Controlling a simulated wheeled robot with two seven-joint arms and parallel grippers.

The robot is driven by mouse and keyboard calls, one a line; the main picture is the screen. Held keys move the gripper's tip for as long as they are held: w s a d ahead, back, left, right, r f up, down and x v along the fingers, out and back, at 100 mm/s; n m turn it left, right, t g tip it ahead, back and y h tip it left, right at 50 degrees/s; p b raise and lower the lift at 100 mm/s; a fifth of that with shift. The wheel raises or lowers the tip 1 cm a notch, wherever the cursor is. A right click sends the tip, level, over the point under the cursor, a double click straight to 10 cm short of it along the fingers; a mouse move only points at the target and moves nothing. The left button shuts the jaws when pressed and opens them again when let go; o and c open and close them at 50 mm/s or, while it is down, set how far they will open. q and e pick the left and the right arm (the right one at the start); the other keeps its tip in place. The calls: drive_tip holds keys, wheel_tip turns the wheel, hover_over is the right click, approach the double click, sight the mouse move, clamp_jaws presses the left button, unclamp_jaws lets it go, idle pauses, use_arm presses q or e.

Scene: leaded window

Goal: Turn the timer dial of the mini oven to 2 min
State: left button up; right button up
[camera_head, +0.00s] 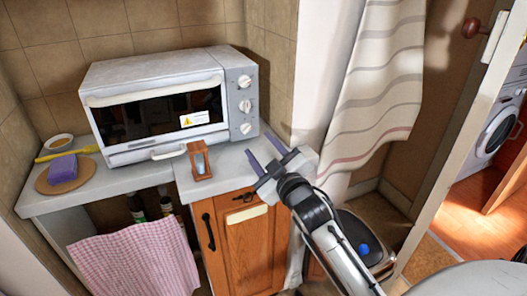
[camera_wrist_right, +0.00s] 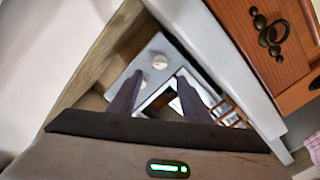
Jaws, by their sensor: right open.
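The white mini oven (camera_head: 150,72) stands on the counter against the tiled wall. Its right-hand panel carries three round white dials in a column: top dial (camera_head: 244,81), middle dial (camera_head: 246,105) and bottom dial (camera_head: 246,128). Their markings are too small to read, so I cannot tell which is the timer. My right gripper (camera_head: 263,147) is open and empty, in front of and below the bottom dial, apart from the panel. In the right wrist view a dial (camera_wrist_right: 160,62) shows ahead, between and beyond the fingers (camera_wrist_right: 160,80). My left gripper is out of view.
A small wooden hourglass-like frame (camera_head: 199,161) stands on the counter (camera_head: 222,165) left of my right gripper. A purple sponge (camera_head: 63,168) lies on a round board at left. A wall corner and striped curtain (camera_head: 380,85) are to the right.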

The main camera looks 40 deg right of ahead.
sight(248, 130)
drive_tip(key=shift+s+a, duration=0.15)
drive_tip(key=shift+s, duration=0.45)
drive_tip(key=shift+n, duration=0.4)
drive_tip(key=x, duration=1)
drive_tip(key=shift+w, duration=0.1)
drive_tip(key=c, duration=1)
drive_tip(key=shift+m+p, duration=0.3)
drive_tip(key=shift+p, duration=0.1)
drive_tip(key=shift+c, duration=0.2)
drive_tip(key=o, duration=1)
